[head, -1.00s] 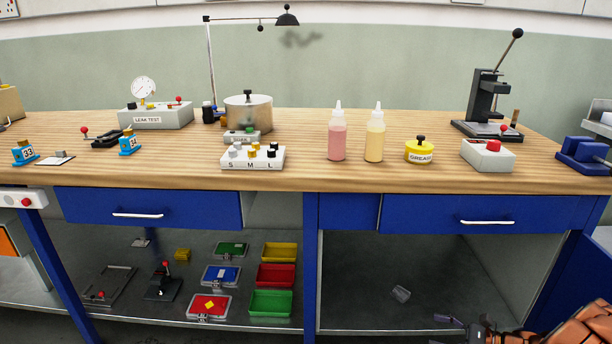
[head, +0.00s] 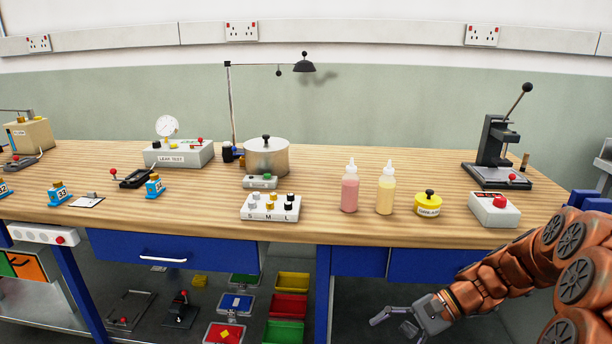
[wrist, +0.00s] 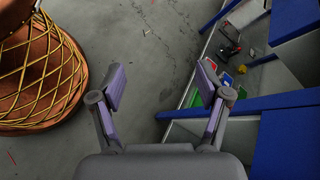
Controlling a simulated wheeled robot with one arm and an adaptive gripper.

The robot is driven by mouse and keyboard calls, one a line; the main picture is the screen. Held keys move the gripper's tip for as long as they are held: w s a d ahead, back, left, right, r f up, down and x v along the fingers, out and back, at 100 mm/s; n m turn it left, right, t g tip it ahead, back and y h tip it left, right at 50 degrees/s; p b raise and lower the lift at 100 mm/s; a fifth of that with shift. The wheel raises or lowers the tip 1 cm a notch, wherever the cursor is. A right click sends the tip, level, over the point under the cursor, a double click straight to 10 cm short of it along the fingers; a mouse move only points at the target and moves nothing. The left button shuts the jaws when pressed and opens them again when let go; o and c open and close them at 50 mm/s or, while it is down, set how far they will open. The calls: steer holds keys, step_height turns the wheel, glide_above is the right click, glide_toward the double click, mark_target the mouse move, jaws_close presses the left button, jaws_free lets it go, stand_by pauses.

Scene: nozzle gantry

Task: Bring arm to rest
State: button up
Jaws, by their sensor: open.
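My gripper (head: 398,326) is at the lower right in the head view, in front of the blue bench front and below the worktop. My orange-brown arm reaches in to it from the right edge. In the wrist view my gripper (wrist: 160,88) has its two fingers spread wide apart. Nothing is between them; grey floor shows in the gap. The bench frame and lower shelf lie to the right of the fingers and look clear of them.
The wooden worktop (head: 350,230) carries a pink bottle (head: 349,190), a yellow bottle (head: 385,190), a grease tub (head: 428,204), a red-button box (head: 494,209) and a lever press (head: 494,155). Coloured trays (head: 287,307) are on the lower shelf. The floor (wrist: 165,40) below my gripper is open.

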steer(key=s+a+r+n+g+h+p, duration=0.2)
steer(key=s+a+r+n+h+p, duration=0.15)
steer(key=s+r, duration=0.4)
steer(key=s+d+r+n+t+h+p, duration=0.1)
steer(key=s+d+r+n+h+p, duration=0.1)
steer(key=s+r+p, duration=0.4)
steer(key=s+d+r+n+t+h+p, duration=0.1)
steer(key=s+r+n+h+p, duration=0.4)
steer(key=s+r, duration=0.5)
steer(key=shift+s+d+h+p, duration=0.55)
steer(key=shift+s+d+p, duration=0.3)
steer(key=shift+s+p, duration=0.3)
